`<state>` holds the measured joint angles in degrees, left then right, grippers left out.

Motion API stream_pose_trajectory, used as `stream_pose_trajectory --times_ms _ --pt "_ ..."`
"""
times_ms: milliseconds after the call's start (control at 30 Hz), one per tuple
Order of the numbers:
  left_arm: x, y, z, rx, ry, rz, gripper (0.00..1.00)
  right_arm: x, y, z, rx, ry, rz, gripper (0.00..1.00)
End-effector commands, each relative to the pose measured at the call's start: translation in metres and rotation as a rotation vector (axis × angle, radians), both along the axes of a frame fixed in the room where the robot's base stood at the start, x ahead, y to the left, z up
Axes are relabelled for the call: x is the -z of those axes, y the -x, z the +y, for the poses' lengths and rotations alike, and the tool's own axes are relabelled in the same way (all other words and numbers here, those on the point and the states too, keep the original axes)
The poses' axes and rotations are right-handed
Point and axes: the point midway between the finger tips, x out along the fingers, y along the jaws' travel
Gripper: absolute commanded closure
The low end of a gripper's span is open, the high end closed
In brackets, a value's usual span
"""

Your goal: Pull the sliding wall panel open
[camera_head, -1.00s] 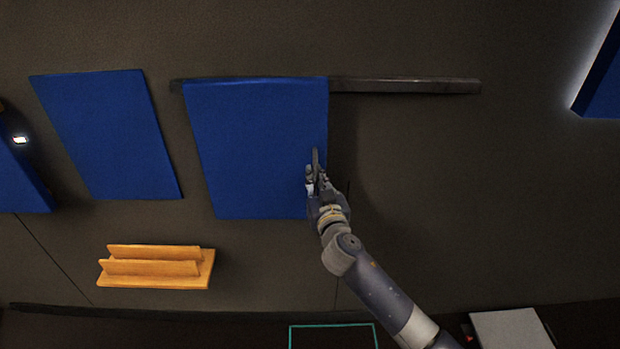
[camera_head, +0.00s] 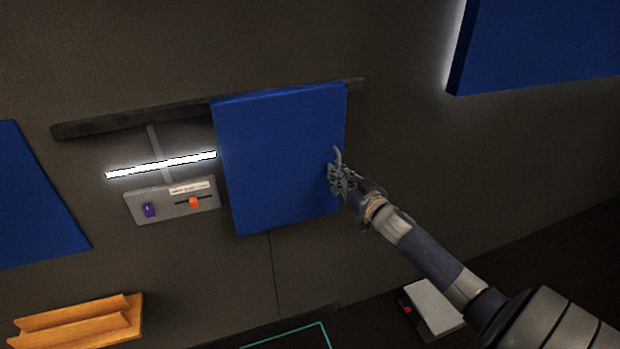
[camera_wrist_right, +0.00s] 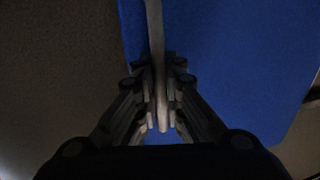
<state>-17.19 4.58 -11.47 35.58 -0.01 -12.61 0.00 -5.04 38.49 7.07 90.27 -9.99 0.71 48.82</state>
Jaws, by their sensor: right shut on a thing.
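The sliding wall panel (camera_head: 275,160) is a blue slab hanging from a dark rail (camera_head: 130,123). It sits near the right end of the rail, with the left part of the rail bare. Its grey bar handle (camera_wrist_right: 156,60) runs along the panel's right edge in the head view. My right gripper (camera_head: 337,170) is at that edge. In the right wrist view, the right gripper (camera_wrist_right: 160,115) has its fingers closed on both sides of the handle. My left gripper is not in view.
Left of the panel, a light strip (camera_head: 160,165) and a grey control box (camera_head: 172,201) with a purple switch and an orange slider are exposed. An orange shelf (camera_head: 80,320) is at lower left. Other blue panels hang at left (camera_head: 35,200) and upper right (camera_head: 535,45).

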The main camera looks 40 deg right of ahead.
Motion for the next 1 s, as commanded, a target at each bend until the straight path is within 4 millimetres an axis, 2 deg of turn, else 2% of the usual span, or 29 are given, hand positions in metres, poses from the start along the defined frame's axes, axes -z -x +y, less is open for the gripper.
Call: stream_pose_trajectory --times_ms 100,300,700,733,767,1000 --pt "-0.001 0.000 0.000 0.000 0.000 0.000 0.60 0.000 0.005 -0.019 0.002 0.002 0.002 1.00" --pt "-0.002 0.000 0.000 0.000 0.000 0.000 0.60 0.000 0.009 -0.033 0.002 0.001 0.001 1.00" --pt "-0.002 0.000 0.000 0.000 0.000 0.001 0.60 0.001 0.010 -0.035 0.001 0.000 0.001 1.00" --pt "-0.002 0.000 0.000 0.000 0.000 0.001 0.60 0.001 0.010 -0.035 0.001 0.000 0.001 0.87" --pt "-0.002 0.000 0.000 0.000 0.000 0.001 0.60 0.001 0.010 -0.035 0.001 0.000 0.001 0.82" --pt "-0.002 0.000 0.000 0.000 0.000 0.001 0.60 0.001 0.010 -0.034 0.000 0.000 0.001 0.82"
